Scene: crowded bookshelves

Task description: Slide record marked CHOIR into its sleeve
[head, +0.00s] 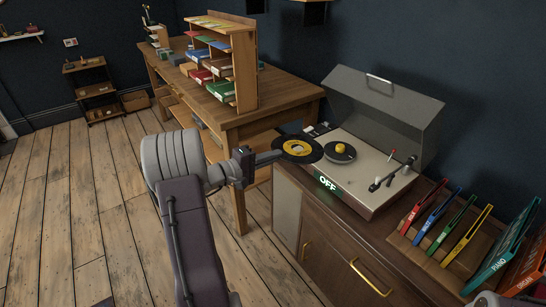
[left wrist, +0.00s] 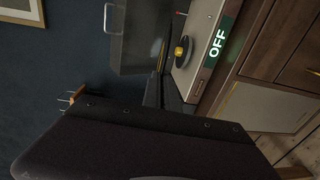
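My left gripper (head: 275,156) is shut on the edge of a black record (head: 312,155) with a yellow label, beside the left end of the turntable (head: 358,195). The record's label text is too small to read. In the left wrist view, the dark fingers of my left gripper (left wrist: 158,92) reach toward the turntable, and the record shows as a thin dark edge. A teal sleeve (head: 503,258) marked PIANO and an orange sleeve (head: 527,272) marked ORGAN lean at the right. I see no sleeve marked CHOIR.
The turntable shows a green OFF sign (head: 327,183), a tonearm (head: 392,175) and a raised lid (head: 385,108). Thin red, blue, green and yellow frames stand in a wooden rack (head: 437,240) on the cabinet. A wooden desk (head: 270,105) with a small shelf stands behind. Floor at left is clear.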

